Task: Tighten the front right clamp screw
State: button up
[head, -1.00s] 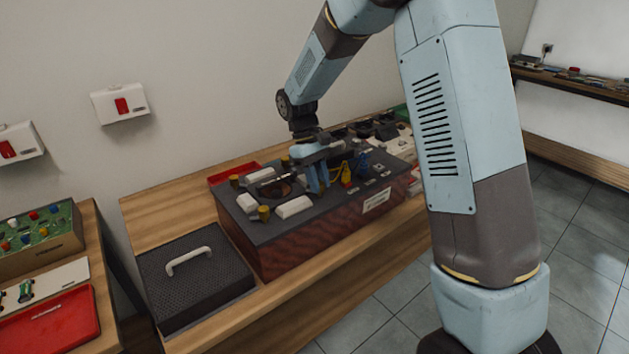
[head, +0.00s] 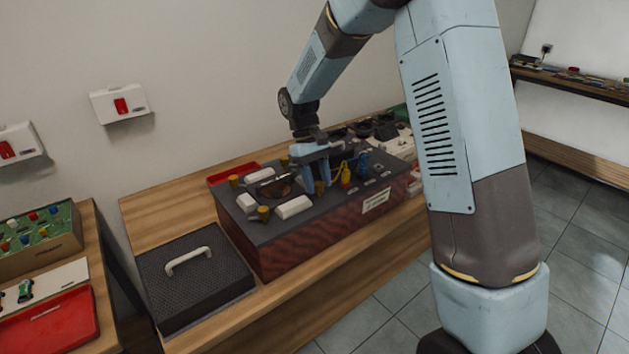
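A dark-topped box (head: 285,232) with red-brown sides stands on the wooden bench. On its top are a round dark recess, white blocks (head: 293,207) and brass-coloured knobs, which look like clamp screws: one at the back left (head: 234,181) and one at the front left (head: 264,213). My gripper (head: 318,181) points down over the box top, just right of the recess. Its light blue fingers reach close to the surface. The front right clamp screw is not visible; my gripper covers that area. I cannot tell whether the fingers are closed on it.
Yellow (head: 346,175) and blue (head: 363,164) parts with wires stand close right of my gripper. A dark textured lid or plate with a white handle (head: 188,260) lies on the bench at left. A red tray (head: 233,173) is behind the box.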

jog(key=shift+o, duration=0.5)
jog(key=v, duration=1.3)
jog(key=shift+w+r, duration=0.15)
jog(key=shift+r, duration=0.15)
